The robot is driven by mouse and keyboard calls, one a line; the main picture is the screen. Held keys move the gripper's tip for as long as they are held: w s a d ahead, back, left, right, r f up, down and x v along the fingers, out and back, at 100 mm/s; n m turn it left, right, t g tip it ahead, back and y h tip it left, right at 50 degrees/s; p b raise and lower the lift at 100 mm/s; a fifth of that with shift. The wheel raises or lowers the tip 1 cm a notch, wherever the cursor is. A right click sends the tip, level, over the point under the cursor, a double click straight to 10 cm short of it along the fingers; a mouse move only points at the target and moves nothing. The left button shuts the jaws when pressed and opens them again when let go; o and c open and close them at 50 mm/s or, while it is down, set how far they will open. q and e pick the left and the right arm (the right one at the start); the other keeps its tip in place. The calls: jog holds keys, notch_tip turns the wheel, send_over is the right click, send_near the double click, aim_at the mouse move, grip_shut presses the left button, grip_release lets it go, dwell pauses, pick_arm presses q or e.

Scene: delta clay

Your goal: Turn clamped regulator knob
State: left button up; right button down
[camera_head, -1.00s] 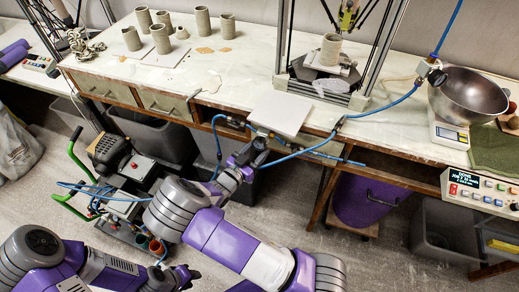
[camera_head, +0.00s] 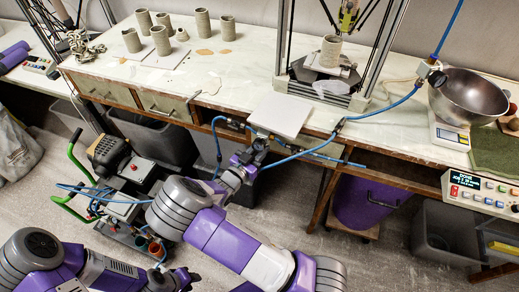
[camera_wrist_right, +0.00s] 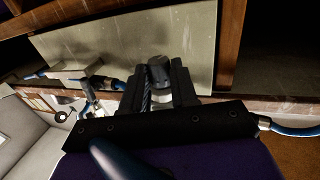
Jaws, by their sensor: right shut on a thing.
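The regulator knob (camera_wrist_right: 158,72) is a small grey cylinder between the fingers of my right gripper (camera_wrist_right: 163,90) in the right wrist view. The right gripper is shut on it. In the head view the right gripper (camera_head: 259,146) is at the bench's front edge, below a pale square plate, beside the blue-hose fittings (camera_head: 236,124). The knob cannot be made out there, as my gripper covers that spot. My left gripper (camera_head: 188,279) is low at the bottom of the head view, away from the bench. It is too small to tell whether it is open or shut.
The pale plate (camera_head: 280,114) overhangs the bench edge just above my right gripper. Blue hoses (camera_head: 288,157) run along the front. A green-handled compressor cart (camera_head: 118,185) stands at the left. A purple bin (camera_head: 362,205) is under the bench (camera_head: 235,88).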

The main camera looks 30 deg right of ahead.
jog(key=shift+s, duration=0.1)
jog(key=shift+s+d+n+t+y, duration=0.1)
jog(key=shift+s+n+t+y, duration=0.05)
jog(key=shift+n+t+y, duration=0.6)
jog(key=shift+s+d+n+t+y, duration=0.1)
jog(key=shift+n+t+y, duration=0.15)
jog(key=shift+n+t, duration=0.5)
jog(key=shift+s+d+n+t+y, duration=0.1)
jog(key=shift+n+t+y, duration=0.65)
jog(key=shift+t+y, duration=0.25)
jog(key=shift+s+d+n+t+y, duration=0.1)
jog(key=shift+n+t+y, duration=0.75)
jog(key=shift+t, duration=0.25)
jog(key=c, duration=0.9)
grip_release()
jog(key=p+v, duration=0.1)
jog(key=v, duration=0.6)
jog(key=shift+s+a, duration=0.1)
jog(key=shift+s, duration=0.2)
